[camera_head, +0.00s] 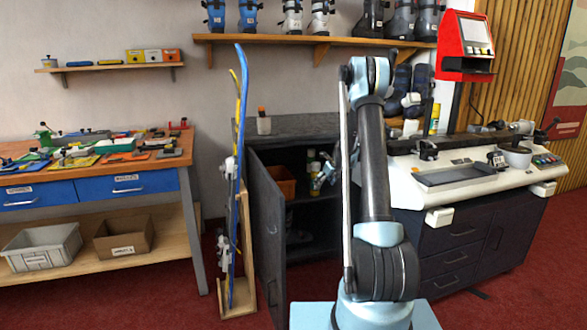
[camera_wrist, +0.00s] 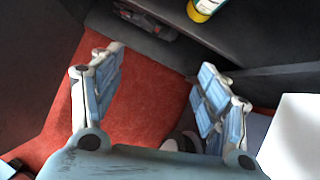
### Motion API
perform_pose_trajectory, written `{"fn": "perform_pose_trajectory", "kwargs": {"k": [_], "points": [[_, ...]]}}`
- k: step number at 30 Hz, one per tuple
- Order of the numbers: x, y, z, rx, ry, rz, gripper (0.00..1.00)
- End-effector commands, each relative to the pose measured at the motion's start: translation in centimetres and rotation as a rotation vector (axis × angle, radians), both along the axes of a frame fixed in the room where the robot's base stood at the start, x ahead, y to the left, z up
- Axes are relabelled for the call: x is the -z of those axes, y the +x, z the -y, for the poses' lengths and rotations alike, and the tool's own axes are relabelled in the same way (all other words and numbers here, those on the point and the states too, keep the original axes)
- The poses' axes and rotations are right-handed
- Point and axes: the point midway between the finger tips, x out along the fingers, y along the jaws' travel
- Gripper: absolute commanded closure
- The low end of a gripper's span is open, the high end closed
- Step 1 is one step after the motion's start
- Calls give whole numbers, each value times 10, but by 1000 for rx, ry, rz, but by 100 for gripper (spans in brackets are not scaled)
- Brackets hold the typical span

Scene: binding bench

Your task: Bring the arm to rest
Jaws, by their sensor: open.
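My arm stands upright in the middle of the head view and bends over at the top. My gripper (camera_head: 322,178) shows small beside it, in front of the open dark cabinet (camera_head: 340,127), partly hidden by my own arm links. In the wrist view my gripper (camera_wrist: 160,82) has its two blue-grey fingers spread wide apart. Nothing is between them; red carpet shows below.
The cabinet door (camera_head: 268,225) stands open, with an orange bin (camera_head: 283,186) inside. A yellow-labelled bottle (camera_wrist: 205,8) stands on a shelf beyond the fingers. Blue skis (camera_head: 241,150) stand left of the door. A white machine (camera_head: 440,190) is at right.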

Motion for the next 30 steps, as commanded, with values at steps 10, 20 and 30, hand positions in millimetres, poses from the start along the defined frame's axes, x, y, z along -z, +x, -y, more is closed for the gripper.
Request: {"fn": "perform_pose_trajectory", "kwargs": {"k": [10, 20, 30], "points": [[-39, -34, -6, -142, -87, 21, 31], [-99, -103, -7, -404, -245, 56, 31], [-150, -190, -5, -714, -415, 90, 31]]}}
